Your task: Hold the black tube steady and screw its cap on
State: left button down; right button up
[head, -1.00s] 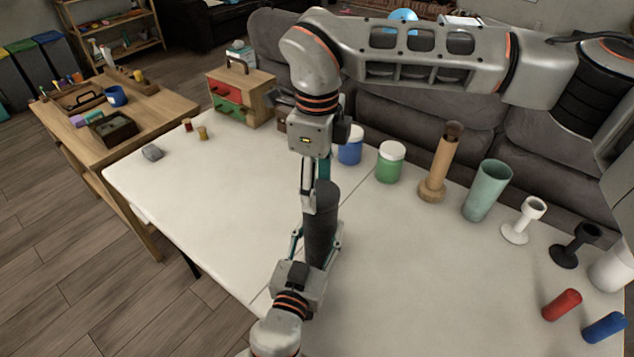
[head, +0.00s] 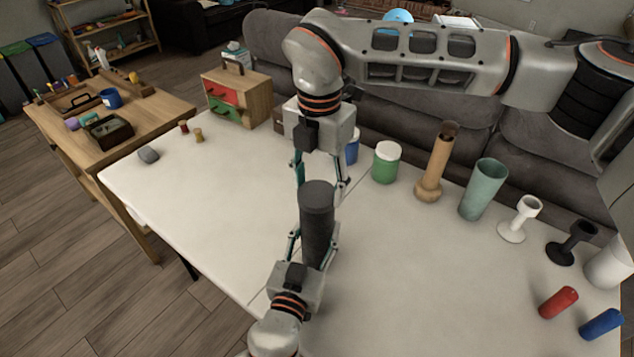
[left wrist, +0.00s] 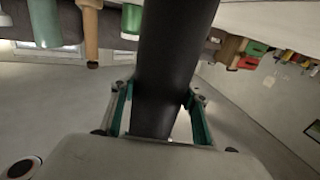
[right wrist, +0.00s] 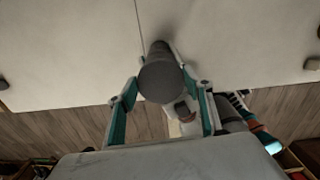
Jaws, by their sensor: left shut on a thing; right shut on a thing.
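The black tube (head: 318,250) stands upright above the white table, and its dark body fills the middle of the left wrist view (left wrist: 172,60). My left gripper (head: 314,238) is shut around its lower part. The dark grey cap (head: 317,205) sits on the tube's upper end; its round top faces the camera in the right wrist view (right wrist: 160,80). My right gripper (head: 319,187) comes down from above and is shut on the cap, one finger on each side. The joint between cap and tube is hard to make out.
Behind, along the white table (head: 420,290), stand a green jar (head: 386,165), a wooden bottle (head: 434,165), a green tumbler (head: 484,190) and goblets. Red (head: 558,302) and blue (head: 602,324) cylinders lie at right.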

jog(key=m, duration=0.7)
jog(key=shift+s+d, duration=0.15)
jog(key=m, duration=0.7)
jog(key=shift+s, duration=0.2)
jog(key=o, duration=0.7)
jog(key=shift+o, duration=0.2)
jog(key=shift+r, duration=2.25)
jog(key=shift+c, duration=0.2)
